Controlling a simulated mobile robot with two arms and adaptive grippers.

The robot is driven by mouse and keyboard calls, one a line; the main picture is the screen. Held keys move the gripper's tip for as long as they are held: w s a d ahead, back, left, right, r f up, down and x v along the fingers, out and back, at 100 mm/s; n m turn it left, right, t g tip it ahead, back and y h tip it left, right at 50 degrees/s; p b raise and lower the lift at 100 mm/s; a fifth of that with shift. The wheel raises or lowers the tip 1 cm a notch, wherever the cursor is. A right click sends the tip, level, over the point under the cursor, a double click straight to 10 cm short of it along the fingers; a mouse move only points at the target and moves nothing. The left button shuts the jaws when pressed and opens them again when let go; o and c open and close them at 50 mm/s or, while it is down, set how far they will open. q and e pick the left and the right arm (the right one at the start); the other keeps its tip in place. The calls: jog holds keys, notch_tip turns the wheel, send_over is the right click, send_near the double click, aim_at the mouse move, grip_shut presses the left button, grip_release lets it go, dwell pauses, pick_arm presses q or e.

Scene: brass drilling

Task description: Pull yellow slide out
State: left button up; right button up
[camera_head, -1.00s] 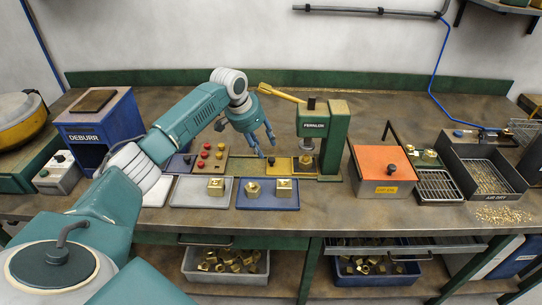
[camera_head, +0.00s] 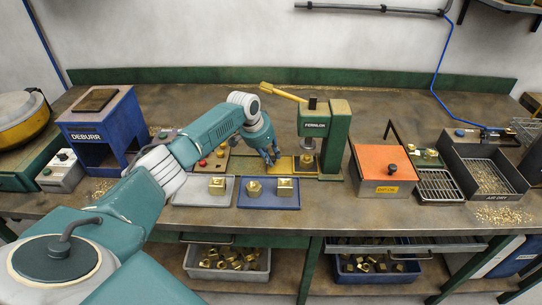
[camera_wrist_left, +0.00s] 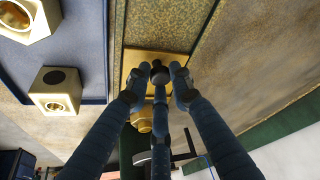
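The yellow slide (camera_head: 285,163) is a flat brass-yellow plate at the foot of the green press (camera_head: 338,135). It also shows in the wrist view as a yellow plate (camera_wrist_left: 137,60) with a small dark knob (camera_wrist_left: 159,73). My left gripper (camera_head: 272,160) is down at the slide's left end. In the wrist view its three blue fingers (camera_wrist_left: 160,76) converge closely around the knob. Whether they grip it or only surround it is unclear. A brass part (camera_wrist_left: 141,122) is partly hidden behind the fingers. My right gripper is not in view.
A grey tray (camera_head: 180,197) and a blue tray (camera_head: 243,204), both bearing brass parts, lie in front of the slide. An orange-lidded box (camera_head: 382,165) stands right of the press.

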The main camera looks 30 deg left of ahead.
pick_arm(q)
jog(key=shift+r, duration=0.1)
grip_shut()
jog(key=shift+a, duration=0.15)
jog(key=s+a, duration=0.2)
jog(key=a, duration=0.2)
jog(key=s+a, duration=0.3)
jog(key=a, duration=0.1)
jog(key=s+a, duration=0.2)
jog(key=a, duration=0.2)
jog(key=shift+s, duration=0.2)
jog(key=shift+w+r+p, duration=0.1)
jog(key=shift+p, duration=0.2)
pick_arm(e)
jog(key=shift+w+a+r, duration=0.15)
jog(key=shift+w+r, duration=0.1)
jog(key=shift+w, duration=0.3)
pick_arm(q)
jog(key=o, duration=0.5)
grip_release()
jog(key=shift+a, duration=0.1)
jog(key=o, duration=0.4)
